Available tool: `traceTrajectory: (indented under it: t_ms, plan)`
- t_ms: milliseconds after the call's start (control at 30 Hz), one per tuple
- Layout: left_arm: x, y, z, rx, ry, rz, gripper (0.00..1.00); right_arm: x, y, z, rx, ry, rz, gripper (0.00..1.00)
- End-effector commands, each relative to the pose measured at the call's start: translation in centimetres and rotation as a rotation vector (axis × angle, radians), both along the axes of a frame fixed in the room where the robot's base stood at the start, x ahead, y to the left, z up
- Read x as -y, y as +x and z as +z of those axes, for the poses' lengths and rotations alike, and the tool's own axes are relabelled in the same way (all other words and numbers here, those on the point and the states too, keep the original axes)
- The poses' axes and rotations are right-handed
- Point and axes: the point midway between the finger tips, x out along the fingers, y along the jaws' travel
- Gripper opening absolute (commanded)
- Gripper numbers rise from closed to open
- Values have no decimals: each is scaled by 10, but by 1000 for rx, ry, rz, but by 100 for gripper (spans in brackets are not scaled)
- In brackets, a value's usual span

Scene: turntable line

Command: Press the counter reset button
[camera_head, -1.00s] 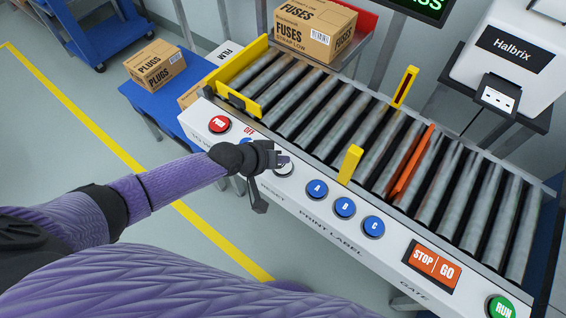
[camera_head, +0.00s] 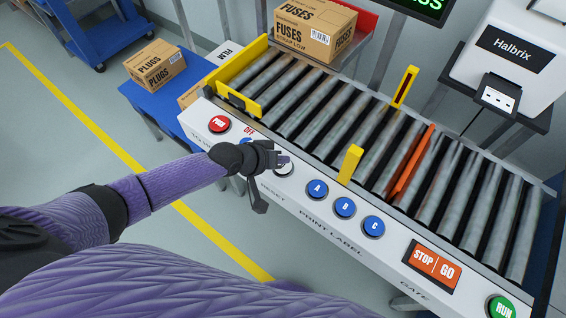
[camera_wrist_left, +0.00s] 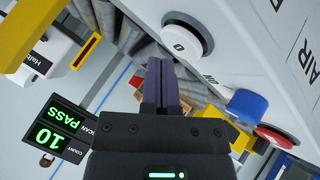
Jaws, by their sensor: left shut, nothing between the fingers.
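The white round reset button (camera_head: 284,170) sits on the grey-white front panel above the word RESET, partly hidden by my left gripper. In the left wrist view the button (camera_wrist_left: 183,40) shows a 0 on its face. My left gripper (camera_head: 283,160) is at the button, its fingers together and empty. In the left wrist view the closed fingertips (camera_wrist_left: 160,64) lie just beside the button's edge; I cannot tell whether they touch it. The counter display (camera_wrist_left: 61,138) reads COUNT 10 and SCAN PASS. My right gripper is not in view.
Blue buttons A, B and C (camera_head: 344,207) are right of my gripper, a red button (camera_head: 219,124) left. The STOP/GO switch (camera_head: 432,264) and green RUN button (camera_head: 500,306) are farther right. Behind the panel are rollers with yellow posts (camera_head: 350,164) and an orange gate (camera_head: 410,166).

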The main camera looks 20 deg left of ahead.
Motion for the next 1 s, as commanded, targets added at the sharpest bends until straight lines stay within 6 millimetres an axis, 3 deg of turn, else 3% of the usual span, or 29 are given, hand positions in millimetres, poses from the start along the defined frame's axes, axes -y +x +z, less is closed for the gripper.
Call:
traceTrajectory:
  t_ms: [167,1000]
  plan:
    - [0,0,-8,-2,-1,1,0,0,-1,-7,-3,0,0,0]
    - [0,0,-14,-1,0,-1,0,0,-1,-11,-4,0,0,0]
